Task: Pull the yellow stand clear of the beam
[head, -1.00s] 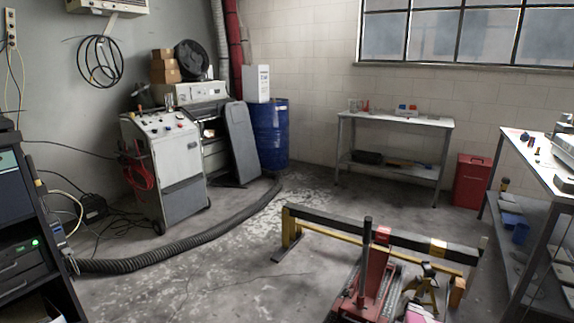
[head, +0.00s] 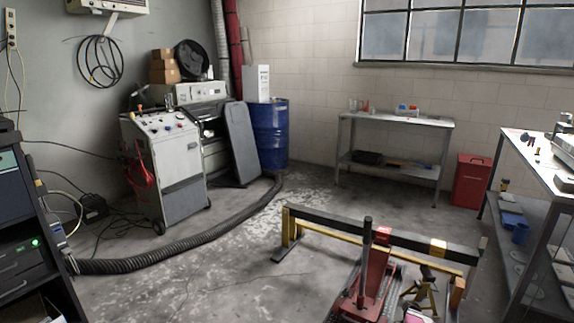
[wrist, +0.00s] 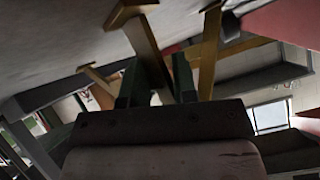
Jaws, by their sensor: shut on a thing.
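The yellow stand (head: 433,294) is at the lower right of the head view, in front of the beam, with splayed legs and a dark top. The beam (head: 330,222) is a long dark bar with yellow lower parts, running rightward behind it. In the wrist view, my gripper (wrist: 160,76) shows two dark green fingers, and yellow stand legs (wrist: 209,50) show beyond and beside them. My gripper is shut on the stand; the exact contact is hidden. Whether the stand is clear of the beam cannot be told.
A red jack (head: 376,272) with an upright dark handle stands just left of the stand. A workbench (head: 548,160) is at the right, with a red bin (head: 472,181) behind it. A black hose (head: 190,248) curves over the floor at the left, with open floor between.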

